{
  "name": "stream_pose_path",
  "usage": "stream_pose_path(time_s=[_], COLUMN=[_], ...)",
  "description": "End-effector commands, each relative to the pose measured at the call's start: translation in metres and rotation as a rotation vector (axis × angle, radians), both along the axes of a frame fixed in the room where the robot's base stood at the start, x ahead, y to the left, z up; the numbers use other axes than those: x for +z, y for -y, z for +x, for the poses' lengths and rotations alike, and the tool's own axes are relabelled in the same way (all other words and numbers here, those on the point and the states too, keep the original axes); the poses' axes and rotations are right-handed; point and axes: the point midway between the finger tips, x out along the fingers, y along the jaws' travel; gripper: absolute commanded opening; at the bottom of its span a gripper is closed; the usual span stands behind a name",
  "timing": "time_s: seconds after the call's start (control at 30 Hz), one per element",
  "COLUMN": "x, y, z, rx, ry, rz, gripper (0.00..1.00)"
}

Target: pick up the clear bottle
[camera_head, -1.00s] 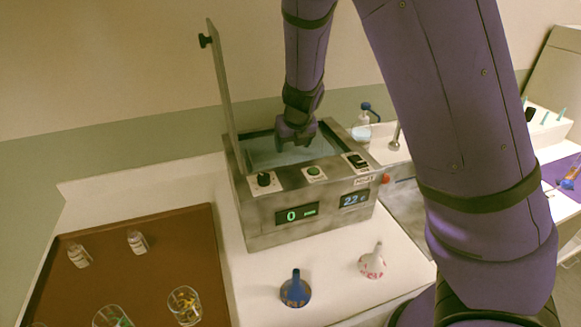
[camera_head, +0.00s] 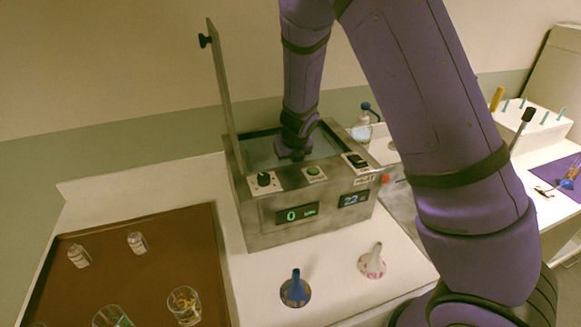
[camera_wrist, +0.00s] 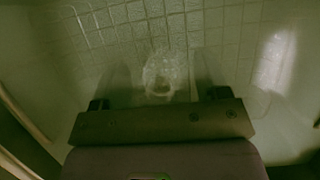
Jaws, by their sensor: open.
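A clear bottle (camera_wrist: 164,70) shows in the wrist view, faint and glassy, over the wire grid inside the metal bath (camera_head: 310,215). My gripper (camera_wrist: 161,82) is open, with one blurred finger on each side of the bottle; I cannot tell whether either touches it. In the head view my gripper (camera_head: 293,154) reaches down into the open bath; its fingertips and the bottle are hidden there by the bath's front wall and my wrist.
The bath's raised lid (camera_head: 224,95) stands at its left. A brown tray (camera_head: 185,225) at left holds small bottles and glasses. A blue-topped bottle (camera_head: 362,130) stands behind.

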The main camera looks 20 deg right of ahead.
Motion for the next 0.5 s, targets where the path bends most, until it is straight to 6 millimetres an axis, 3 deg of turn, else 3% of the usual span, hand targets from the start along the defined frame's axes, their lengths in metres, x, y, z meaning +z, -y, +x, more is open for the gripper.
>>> stream_pose_path(time_s=[0.43,0.47,0.5], x=[-0.01,-0.0099,-0.0099], y=[-0.0001,-0.0001,0.0], z=[0.004,0.004,0.004], rx=[0.001,0.001,0.001], ry=[0.0,0.0,0.0], rz=[0.0,0.0,0.0], gripper=[0.69,0.66,0.57])
